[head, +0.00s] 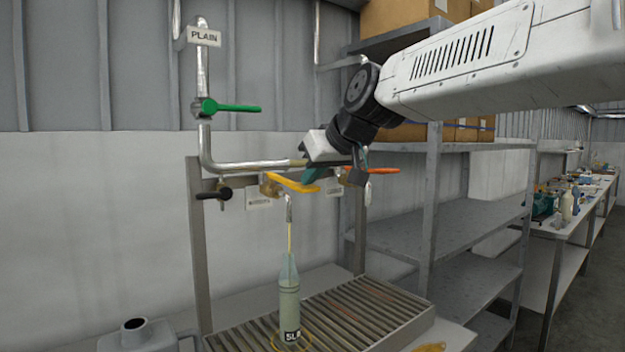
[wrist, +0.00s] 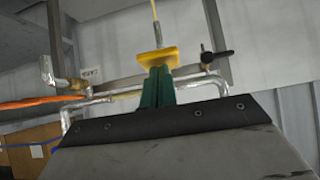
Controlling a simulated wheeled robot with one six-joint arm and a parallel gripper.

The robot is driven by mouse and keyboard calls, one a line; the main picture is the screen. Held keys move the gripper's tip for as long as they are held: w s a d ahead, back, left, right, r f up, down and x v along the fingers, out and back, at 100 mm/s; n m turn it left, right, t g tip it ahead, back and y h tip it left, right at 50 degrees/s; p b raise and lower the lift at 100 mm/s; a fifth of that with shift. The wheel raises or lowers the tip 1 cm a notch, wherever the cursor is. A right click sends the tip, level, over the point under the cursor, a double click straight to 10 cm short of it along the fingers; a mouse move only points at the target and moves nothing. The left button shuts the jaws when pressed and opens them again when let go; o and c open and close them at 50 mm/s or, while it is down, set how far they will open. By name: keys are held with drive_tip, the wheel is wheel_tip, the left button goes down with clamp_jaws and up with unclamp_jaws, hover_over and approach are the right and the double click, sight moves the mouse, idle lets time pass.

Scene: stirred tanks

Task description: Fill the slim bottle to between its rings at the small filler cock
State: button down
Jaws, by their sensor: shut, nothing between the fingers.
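The slim bottle (head: 289,300) stands upright on the slatted drip tray, below a spout (head: 289,207). A thin pale-yellow stream (head: 290,238) runs from the spout down to the bottle's narrow top. It also shows at the top of the wrist view (wrist: 155,10). The liquid level and the rings cannot be made out. The cock above the spout has a yellow lever (head: 292,183), pointing right in the head view. My gripper (head: 312,177) is shut and empty, its green fingers at the lever's end. In the wrist view the fingertips (wrist: 157,72) meet the yellow lever (wrist: 157,56); contact looks likely.
A green-handled valve (head: 230,107) sits under a PLAIN sign (head: 204,37). A black-handled cock (head: 215,194) is left of the yellow lever, an orange lever (head: 380,170) right. A grey jug (head: 137,335) stands left of the drip tray (head: 385,312). Metal shelves (head: 435,230) stand at right.

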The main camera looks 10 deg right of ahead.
drive_tip(key=shift+r, duration=0.45)
drive_tip(key=w+r+v, duration=0.1)
drive_tip(key=v, duration=1.1)
drive_tip(key=shift+a+r, duration=0.25)
drive_tip(key=shift+r, duration=0.15)
idle(0.7)
drive_tip(key=s+d+f+m+g+h, duration=0.1)
drive_tip(key=s+d+f, duration=0.3)
drive_tip(key=s+f, duration=0.5)
drive_tip(key=s+d+f+m+g+h, duration=0.2)
drive_tip(key=s+f, duration=0.7)
drive_tip(key=f, duration=0.5)
drive_tip(key=s+d+f+m+g+h, duration=0.2)
drive_tip(key=s+d+f+g, duration=0.2)
drive_tip(key=s+d+f, duration=0.3)
wheel_tip(320, 180, down, 5)
drive_tip(key=s, duration=0.3)
drive_tip(key=shift+d+m+g, duration=0.35)
drive_tip(key=shift+m+g, duration=0.05)
